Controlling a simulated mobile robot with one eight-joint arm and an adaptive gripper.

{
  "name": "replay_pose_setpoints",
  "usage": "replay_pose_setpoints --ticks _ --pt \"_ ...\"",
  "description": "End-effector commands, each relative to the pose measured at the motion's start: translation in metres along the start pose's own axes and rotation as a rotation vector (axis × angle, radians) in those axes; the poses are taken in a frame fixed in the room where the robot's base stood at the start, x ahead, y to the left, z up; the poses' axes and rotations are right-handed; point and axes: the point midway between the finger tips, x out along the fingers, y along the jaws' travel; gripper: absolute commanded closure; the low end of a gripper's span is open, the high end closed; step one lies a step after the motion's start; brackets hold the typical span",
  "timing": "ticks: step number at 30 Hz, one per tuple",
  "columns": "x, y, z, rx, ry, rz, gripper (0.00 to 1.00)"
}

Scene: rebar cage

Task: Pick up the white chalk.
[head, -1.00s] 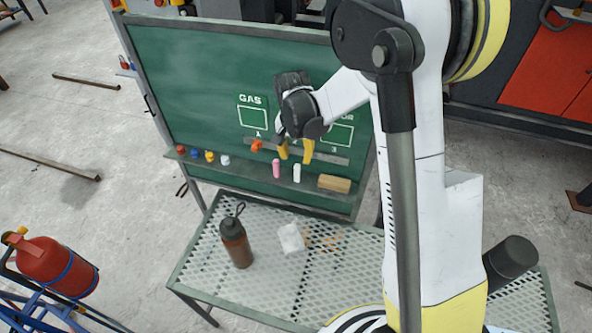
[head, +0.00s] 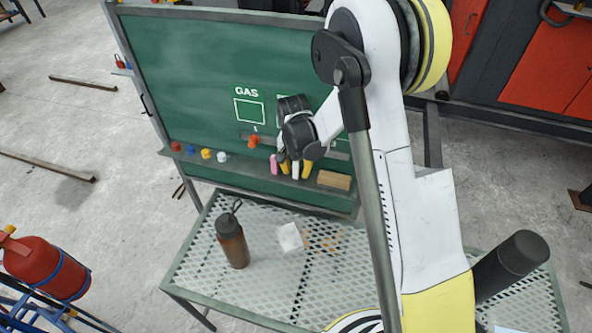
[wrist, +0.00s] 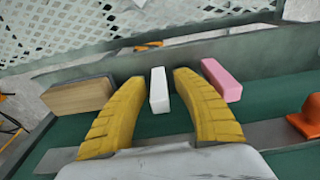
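The white chalk (wrist: 159,91) stands on the ledge of the green board, between the two yellow fingers of my gripper (wrist: 158,98) in the wrist view. A gap shows on each side of the chalk, so the fingers are open around it and do not appear to touch it. In the head view my gripper (head: 295,168) is at the ledge, and the white chalk (head: 295,170) shows between the fingers. The pink chalk (wrist: 221,80) stands just right of the right finger in the wrist view, and left of my gripper in the head view (head: 274,164).
A wooden eraser block (head: 334,180) lies on the ledge (head: 240,175), beside the left finger in the wrist view (wrist: 78,96). An orange object (head: 254,140) is on the board. Several coloured pieces sit further left. A brown bottle (head: 232,243) and a white block (head: 290,236) stand on the mesh table (head: 200,265).

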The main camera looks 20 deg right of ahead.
Motion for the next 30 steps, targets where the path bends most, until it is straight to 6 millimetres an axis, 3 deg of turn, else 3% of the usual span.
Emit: replay_pose_setpoints --ticks 1,3,19,23,30 --pt "0.000 0.000 0.000 0.000 0.000 0.000 0.84" --pt "0.000 0.000 0.000 0.000 0.000 0.000 1.00" --pt "-0.007 0.000 0.002 0.000 0.000 0.000 1.00" --pt "-0.021 0.000 0.002 0.000 0.000 0.000 1.00" --pt "-0.062 0.000 -0.003 0.000 0.000 0.000 1.00"
